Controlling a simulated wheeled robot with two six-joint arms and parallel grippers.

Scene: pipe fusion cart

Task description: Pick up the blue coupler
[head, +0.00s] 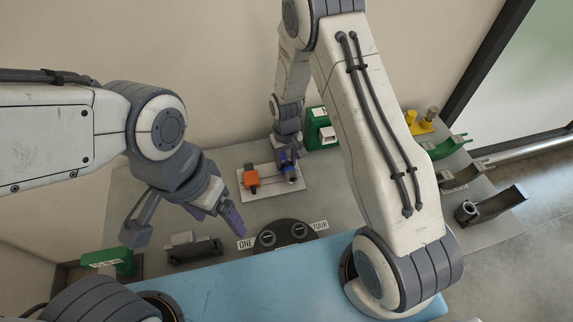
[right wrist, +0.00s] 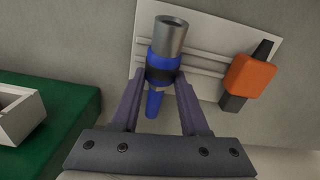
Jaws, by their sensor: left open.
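The blue coupler (right wrist: 164,68) has a dark band, a grey metal end and a blue lower part. It is at the white board in the right wrist view. In the head view it shows as a small blue piece with a grey end (head: 289,171). My right gripper (right wrist: 161,78) is at it, with one finger on each side of the dark band. I cannot tell whether the fingers press on it or stand just clear. My left gripper (head: 186,228) is open and empty, at the left above the table, well away from the coupler.
The white board (head: 293,186) also carries an orange-and-black piece (head: 250,177) left of the coupler. A green box (head: 320,130) stands behind. A dark round holder (head: 286,234) marked ONE and FOUR is in front. Grey and green curved pieces (head: 490,206) are at the right.

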